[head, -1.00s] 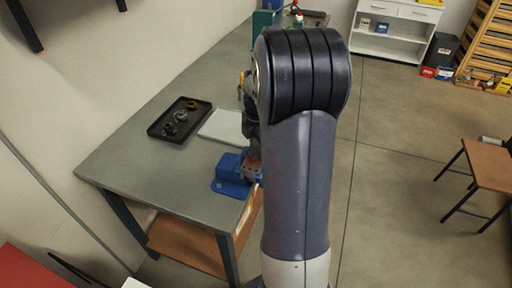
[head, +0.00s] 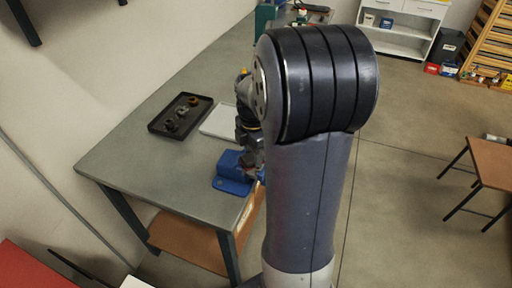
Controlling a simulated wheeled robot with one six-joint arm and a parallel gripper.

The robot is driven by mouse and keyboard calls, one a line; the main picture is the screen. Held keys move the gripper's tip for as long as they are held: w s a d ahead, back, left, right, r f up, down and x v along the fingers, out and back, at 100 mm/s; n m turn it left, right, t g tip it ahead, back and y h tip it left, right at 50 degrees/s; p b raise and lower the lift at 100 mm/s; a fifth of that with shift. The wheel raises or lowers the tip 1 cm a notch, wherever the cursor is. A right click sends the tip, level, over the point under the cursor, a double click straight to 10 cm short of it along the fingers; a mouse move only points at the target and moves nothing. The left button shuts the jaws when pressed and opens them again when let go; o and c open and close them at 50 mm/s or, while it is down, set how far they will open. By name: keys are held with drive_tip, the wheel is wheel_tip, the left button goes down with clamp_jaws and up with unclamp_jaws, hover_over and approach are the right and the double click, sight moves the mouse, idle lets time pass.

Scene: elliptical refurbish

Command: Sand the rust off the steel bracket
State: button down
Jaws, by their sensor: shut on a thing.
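A blue vise (head: 230,172) stands at the near right edge of the grey workbench. My gripper (head: 251,163) is at the vise's right side, low and close to its jaws, partly hidden behind my own arm. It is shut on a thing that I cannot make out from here. The steel bracket cannot be made out now; the gripper and arm cover the top right of the vise. I cannot tell whether the held thing touches the bracket.
A black tray (head: 158,127) with several small dark and brass-coloured parts lies on the workbench (head: 130,165). A white flat tray or board (head: 217,122) lies between it and my arm. The bench's front left is clear. A brown table (head: 490,164) stands at the right.

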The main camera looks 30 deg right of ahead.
drive_tip(key=shift+s+a+f, duration=0.1)
drive_tip(key=shift+s+a, duration=0.4)
drive_tip(key=shift+a, duration=0.2)
wheel_tip(320, 180, up, 6)
drive_tip(key=p, duration=0.5)
wheel_tip(320, 180, up, 2)
drive_tip(key=shift+p, duration=0.65)
drive_tip(key=shift+r, duration=0.55)
drive_tip(key=shift+f, duration=0.1)
